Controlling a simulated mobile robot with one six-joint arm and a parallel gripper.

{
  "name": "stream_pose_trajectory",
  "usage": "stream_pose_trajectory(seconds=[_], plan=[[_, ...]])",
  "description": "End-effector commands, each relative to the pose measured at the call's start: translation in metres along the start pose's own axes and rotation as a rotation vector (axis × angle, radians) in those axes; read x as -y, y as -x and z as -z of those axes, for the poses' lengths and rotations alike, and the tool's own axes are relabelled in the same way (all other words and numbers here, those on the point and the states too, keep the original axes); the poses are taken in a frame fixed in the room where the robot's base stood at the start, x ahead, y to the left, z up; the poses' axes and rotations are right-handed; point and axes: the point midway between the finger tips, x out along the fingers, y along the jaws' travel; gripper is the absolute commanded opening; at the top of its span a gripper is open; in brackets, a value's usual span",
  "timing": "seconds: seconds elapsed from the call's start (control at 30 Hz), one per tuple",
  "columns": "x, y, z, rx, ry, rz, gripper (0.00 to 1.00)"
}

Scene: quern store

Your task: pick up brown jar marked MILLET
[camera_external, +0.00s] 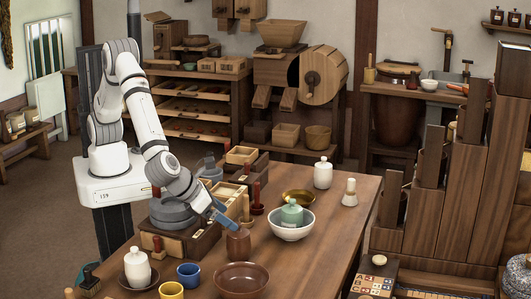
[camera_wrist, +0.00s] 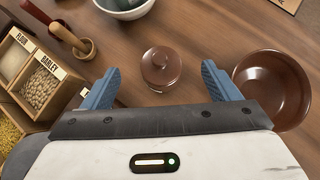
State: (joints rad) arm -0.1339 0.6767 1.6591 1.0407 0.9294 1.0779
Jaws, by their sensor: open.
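A lidded brown jar (camera_external: 238,246) stands upright on the wooden table, near its middle. It also shows in the wrist view (camera_wrist: 160,72), with a round knob on its lid. I see no MILLET lettering on it in either view. My gripper (camera_external: 226,220) is open, with blue fingers, just above and beside the jar. In the wrist view the jar appears between and beyond the two fingertips. Nothing is held.
A brown bowl (camera_wrist: 272,88) stands close by the right finger. A white bowl (camera_external: 291,226) holding a green lidded jar (camera_external: 291,210) is behind the jar. Wooden bins marked FLOUR and BARLEY (camera_wrist: 42,87) lie left. Mugs and a white jar (camera_external: 137,262) stand at the front left.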

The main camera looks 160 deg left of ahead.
Motion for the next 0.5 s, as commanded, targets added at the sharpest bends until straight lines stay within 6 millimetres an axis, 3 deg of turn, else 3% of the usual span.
stream_pose_trajectory(seconds=[0.17,0.3,0.5], plan=[[0.000,-0.026,0.027,-0.001,-0.003,-0.001,0.82],[0.000,-0.043,0.024,-0.001,0.002,-0.001,0.82],[0.000,-0.053,0.023,0.000,0.002,-0.001,0.82]])
